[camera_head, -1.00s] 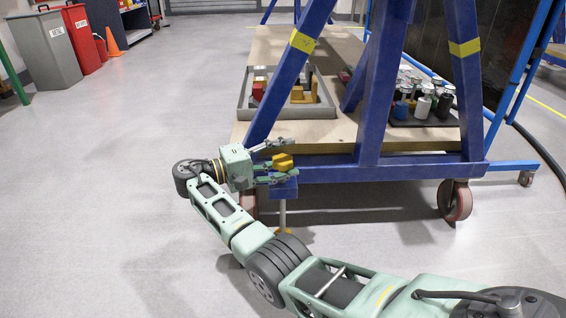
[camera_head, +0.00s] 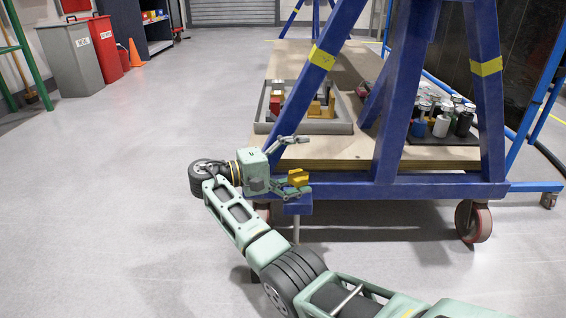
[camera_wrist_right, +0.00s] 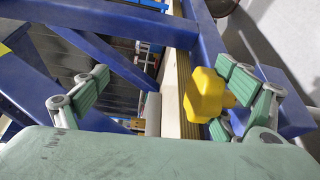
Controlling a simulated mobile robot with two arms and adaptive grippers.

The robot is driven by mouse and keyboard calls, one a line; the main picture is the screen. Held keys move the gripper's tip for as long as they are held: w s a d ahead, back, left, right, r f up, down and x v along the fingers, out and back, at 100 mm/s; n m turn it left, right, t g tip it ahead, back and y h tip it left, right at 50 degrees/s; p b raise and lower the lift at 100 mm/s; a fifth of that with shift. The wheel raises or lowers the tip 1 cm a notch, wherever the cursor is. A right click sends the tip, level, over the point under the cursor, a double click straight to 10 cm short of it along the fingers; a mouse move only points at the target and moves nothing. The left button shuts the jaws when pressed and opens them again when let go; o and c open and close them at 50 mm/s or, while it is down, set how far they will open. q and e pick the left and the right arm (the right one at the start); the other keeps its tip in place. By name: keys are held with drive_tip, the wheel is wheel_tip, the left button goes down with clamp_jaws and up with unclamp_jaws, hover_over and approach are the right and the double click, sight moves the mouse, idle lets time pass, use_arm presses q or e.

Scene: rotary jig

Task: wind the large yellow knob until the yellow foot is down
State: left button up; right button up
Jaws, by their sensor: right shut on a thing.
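The large yellow knob (camera_head: 298,178) sits above a blue bracket (camera_head: 298,206) at the near left corner of the blue frame. It also shows right of centre in the wrist view (camera_wrist_right: 205,96). My right gripper (camera_head: 291,164) is at the knob and shut on it. The knob lies against the green pads on one side, while the opposite finger stands well apart from it in the wrist view. A grey rod (camera_head: 296,230) runs down below the bracket. The yellow foot is not visible; my arm covers the area below the rod. My left gripper is not in view.
The blue frame's wooden deck (camera_head: 350,153) carries a grey tray (camera_head: 345,127) with blocks and a dark tray of bottles (camera_head: 440,137). A red caster (camera_head: 473,221) stands at right. Bins (camera_head: 72,58) and an orange cone (camera_head: 135,53) stand far left. The left floor is clear.

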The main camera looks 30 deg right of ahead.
drive_tip(key=shift+w+a+r, duration=0.25)
drive_tip(key=shift+a+r, duration=0.75)
drive_tip(key=shift+a, duration=0.1)
drive_tip(key=c, duration=0.3)
drive_tip(key=shift+w+a, duration=0.2)
drive_tip(key=shift+a, duration=0.4)
drive_tip(key=shift+c, duration=0.2)
drive_tip(key=a, duration=0.1)
drive_tip(key=a+r, duration=0.1)
drive_tip(key=shift+w+a, duration=0.2)
drive_tip(key=shift+a, duration=0.15)
drive_tip(key=shift+c, duration=1.2)
drive_tip(key=shift+w+a, duration=0.15)
drive_tip(key=shift+a, duration=0.25)
drive_tip(key=shift+c, duration=1.2)
drive_tip(key=shift+w+a+f, duration=0.2)
drive_tip(key=shift+a+f, duration=0.15)
drive_tip(key=shift+a, duration=0.35)
drive_tip(key=shift+f, duration=0.1)
